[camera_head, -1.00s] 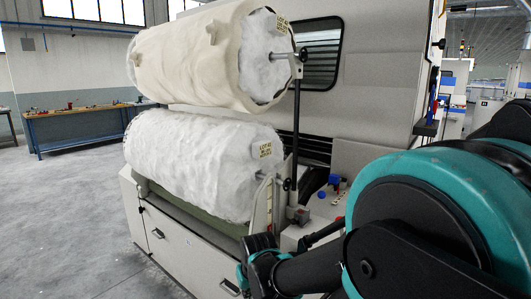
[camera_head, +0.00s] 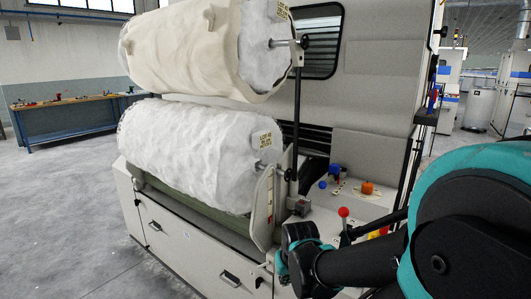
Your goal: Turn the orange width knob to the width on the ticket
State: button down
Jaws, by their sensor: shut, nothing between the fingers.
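The orange width knob (camera_head: 367,188) stands on the light control panel (camera_head: 325,210) at the right side of the machine. A small pale ticket (camera_head: 263,139) is on the end of the lower white roll (camera_head: 185,150). Another ticket (camera_head: 282,11) is on the end of the upper roll (camera_head: 185,50), cut by the top edge. Their print is too small to read surely, and the knob's scale setting cannot be read. My dark and teal arm crosses the lower right, in front of the panel's near part.
Blue knobs (camera_head: 335,170) and a red-ball lever (camera_head: 344,212) stand close to the orange knob. An upright black post (camera_head: 296,125) rises left of the panel. A workbench (camera_head: 70,118) is at the far left, with open floor (camera_head: 60,220) before it.

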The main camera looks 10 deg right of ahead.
aim_at(367, 188)
jog(key=i+j+z, duration=0.15)
jog(key=j, duration=0.2)
jog(key=z, duration=1.1)
